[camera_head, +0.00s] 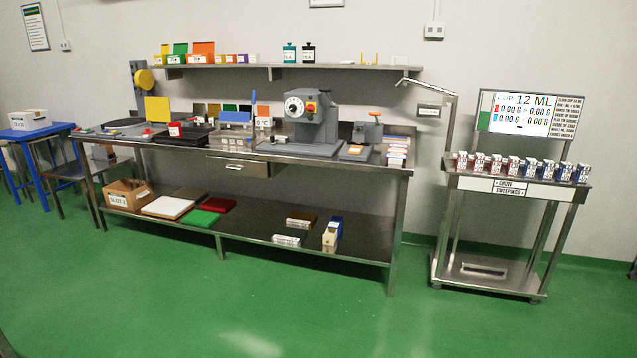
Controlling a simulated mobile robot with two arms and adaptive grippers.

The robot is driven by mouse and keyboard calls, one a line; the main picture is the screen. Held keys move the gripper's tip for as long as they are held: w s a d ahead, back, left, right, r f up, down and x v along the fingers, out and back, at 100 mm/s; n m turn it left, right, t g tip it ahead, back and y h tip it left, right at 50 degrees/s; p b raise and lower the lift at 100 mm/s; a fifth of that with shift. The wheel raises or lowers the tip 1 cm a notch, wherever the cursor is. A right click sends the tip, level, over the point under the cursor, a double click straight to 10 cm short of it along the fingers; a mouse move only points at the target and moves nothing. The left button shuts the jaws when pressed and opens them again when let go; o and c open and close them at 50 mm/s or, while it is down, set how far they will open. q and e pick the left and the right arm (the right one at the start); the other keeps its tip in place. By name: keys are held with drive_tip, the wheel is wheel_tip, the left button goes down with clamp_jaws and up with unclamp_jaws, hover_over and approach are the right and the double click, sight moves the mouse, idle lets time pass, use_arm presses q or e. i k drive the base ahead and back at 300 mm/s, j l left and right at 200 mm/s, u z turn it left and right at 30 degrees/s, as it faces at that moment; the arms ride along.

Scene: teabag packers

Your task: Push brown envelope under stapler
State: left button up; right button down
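A small grey device with an orange top (372,130) stands near the right end of the steel workbench (300,152); it may be the stapler. A small flat orange-tan piece (355,150) lies just in front of it on a grey base; I cannot tell whether this is the brown envelope. Whether any of it is under the device is too small to see. Neither of my grippers is in view.
A grey machine with a dial (312,105) stands left of the small device. A steel stand with several small boxes (510,185) is farther right. The green floor (330,315) in front is clear.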

sight(353, 149)
drive_tip(key=i, duration=2.2)
